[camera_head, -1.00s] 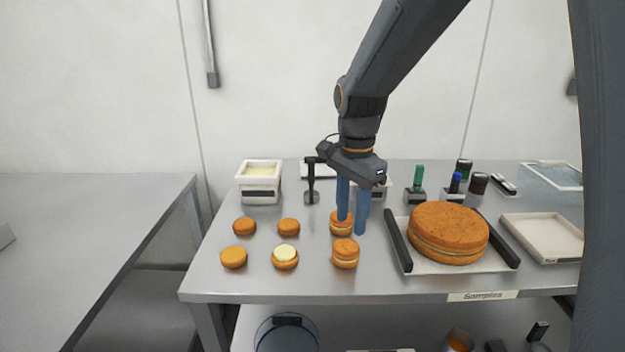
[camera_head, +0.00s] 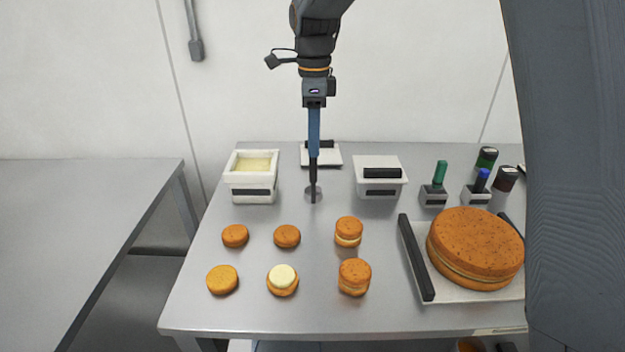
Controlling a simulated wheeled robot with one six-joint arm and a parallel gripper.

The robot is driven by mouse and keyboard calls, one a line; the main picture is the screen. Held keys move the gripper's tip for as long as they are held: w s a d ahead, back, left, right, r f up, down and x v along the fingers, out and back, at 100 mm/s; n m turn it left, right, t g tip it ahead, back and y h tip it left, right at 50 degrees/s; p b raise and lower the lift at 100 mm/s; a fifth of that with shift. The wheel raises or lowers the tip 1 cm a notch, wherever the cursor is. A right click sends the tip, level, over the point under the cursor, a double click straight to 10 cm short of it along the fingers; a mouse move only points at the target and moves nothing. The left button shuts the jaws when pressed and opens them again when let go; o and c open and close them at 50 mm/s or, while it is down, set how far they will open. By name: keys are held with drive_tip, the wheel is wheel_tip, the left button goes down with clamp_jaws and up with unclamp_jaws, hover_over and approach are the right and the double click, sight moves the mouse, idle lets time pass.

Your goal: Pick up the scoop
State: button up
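The scoop (camera_head: 313,174) stands upright at the back middle of the table, a dark handle above a round grey metal foot. My gripper (camera_head: 313,150) points straight down over the scoop, its blue fingers in line with the handle's upper part. The fingers cover the top of the handle. They show edge-on as one strip, so I cannot tell their gap or whether they touch the handle.
A white tub with pale filling (camera_head: 252,178) stands left of the scoop, a lidded white box (camera_head: 380,178) right, and a small white tray (camera_head: 332,155) behind. Several orange rounds (camera_head: 287,236) lie in front. A large filled cake (camera_head: 474,247) sits at right.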

sight(314, 181)
wheel_tip(314, 181, down, 3)
drive_tip(key=shift+s+d+f+p, duration=0.1)
drive_tip(key=shift+d+p, duration=0.05)
drive_tip(key=shift+p, duration=0.4)
drive_tip(key=shift+f+p, duration=0.85)
drive_tip(key=shift+f, duration=1.35)
clamp_jaws()
